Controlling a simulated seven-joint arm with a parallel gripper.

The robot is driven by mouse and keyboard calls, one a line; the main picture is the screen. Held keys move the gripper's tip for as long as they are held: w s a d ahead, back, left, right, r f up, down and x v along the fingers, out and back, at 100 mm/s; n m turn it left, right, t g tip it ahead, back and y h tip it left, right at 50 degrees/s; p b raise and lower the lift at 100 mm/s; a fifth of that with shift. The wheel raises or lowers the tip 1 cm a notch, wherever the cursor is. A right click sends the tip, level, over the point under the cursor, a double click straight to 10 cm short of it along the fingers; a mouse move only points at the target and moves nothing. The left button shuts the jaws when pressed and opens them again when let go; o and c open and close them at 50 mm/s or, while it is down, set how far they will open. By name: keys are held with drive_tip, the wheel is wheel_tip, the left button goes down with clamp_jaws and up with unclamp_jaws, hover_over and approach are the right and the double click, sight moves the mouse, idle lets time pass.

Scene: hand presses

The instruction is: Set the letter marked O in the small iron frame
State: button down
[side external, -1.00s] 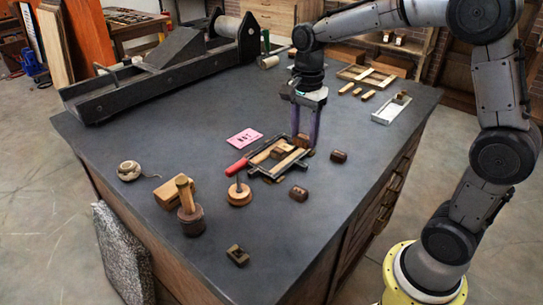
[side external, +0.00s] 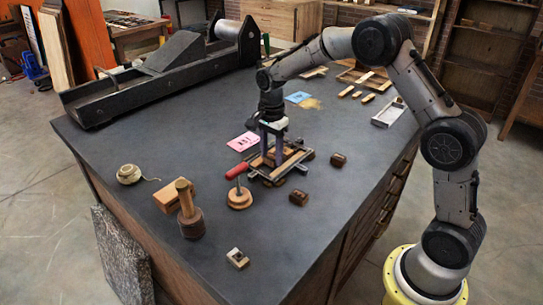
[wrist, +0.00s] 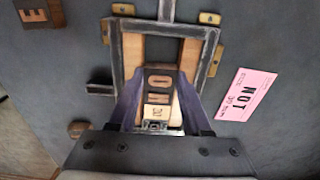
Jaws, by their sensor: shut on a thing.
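The small iron frame (side external: 298,160) lies on the dark bench top, with wooden strips inside; the wrist view shows its dark rim (wrist: 117,55) and a dark gap between the strips. My gripper (side external: 270,158) points down over the frame's left part. In the wrist view, my gripper (wrist: 160,78) has its purple fingers on either side of a block marked O (wrist: 159,81) and is shut on it. Two more marked blocks (wrist: 157,98) show below the O in line with it. Whether the O touches the frame's floor, I cannot tell.
A pink card (side external: 244,141) lies left of the frame. A red-handled tool on a round wooden base (side external: 239,198) stands close in front. Loose dark blocks (side external: 338,160) lie right and in front; one in the wrist view is marked E (wrist: 33,15). A mallet (side external: 189,215) stands front left.

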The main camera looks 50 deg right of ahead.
drive_tip(key=shift+f, duration=0.4)
